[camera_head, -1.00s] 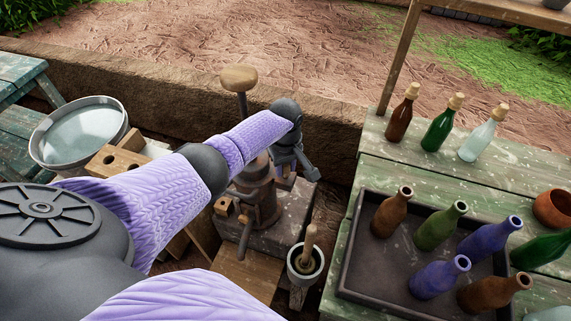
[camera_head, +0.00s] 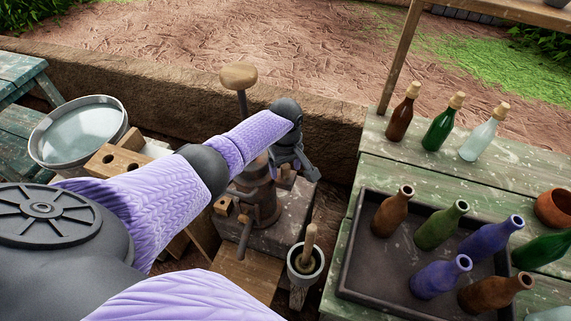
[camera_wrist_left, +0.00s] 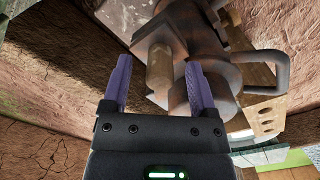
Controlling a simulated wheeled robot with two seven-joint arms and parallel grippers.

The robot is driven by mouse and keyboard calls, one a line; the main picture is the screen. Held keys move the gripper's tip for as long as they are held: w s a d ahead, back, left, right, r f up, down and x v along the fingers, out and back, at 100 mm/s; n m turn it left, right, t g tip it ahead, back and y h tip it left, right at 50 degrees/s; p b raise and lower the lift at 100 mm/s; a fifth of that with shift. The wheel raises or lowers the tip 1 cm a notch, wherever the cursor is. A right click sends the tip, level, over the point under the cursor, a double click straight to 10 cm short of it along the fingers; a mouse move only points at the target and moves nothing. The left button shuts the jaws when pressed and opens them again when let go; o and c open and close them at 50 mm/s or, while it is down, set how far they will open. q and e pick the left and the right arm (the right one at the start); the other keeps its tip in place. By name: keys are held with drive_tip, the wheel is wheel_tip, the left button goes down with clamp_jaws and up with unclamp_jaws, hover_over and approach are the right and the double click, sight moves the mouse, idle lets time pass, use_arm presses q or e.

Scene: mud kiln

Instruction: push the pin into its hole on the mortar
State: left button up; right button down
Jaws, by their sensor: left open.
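The mortar (camera_head: 266,205) is a dark brown upright cylinder on a stone block, partly hidden by my left arm in the head view. It also shows in the left wrist view (camera_wrist_left: 205,60). The pin (camera_wrist_left: 159,68) is a light wooden peg sticking out of a dark lug on the mortar's side. My left gripper (camera_wrist_left: 159,90) is open, with its purple fingers on either side of the pin's line; contact with the pin cannot be told. In the head view the left gripper (camera_head: 298,172) is at the mortar's right side. My right gripper is not in view.
A wooden-knobbed rod (camera_head: 239,78) rises above the mortar. A cup with a pestle (camera_head: 305,265) stands in front right. A green table (camera_head: 375,165) with bottles and a dark tray (camera_head: 345,265) is at right; a round basin (camera_head: 45,160) is at left.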

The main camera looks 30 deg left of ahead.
use_arm(q)
wheel_tip(320, 180, up, 8)
drive_tip(key=p, duration=0.3)
drive_tip(key=shift+r+p, duration=0.2)
drive_tip(key=shift+p, duration=0.15)
drive_tip(key=shift+r, duration=0.35)
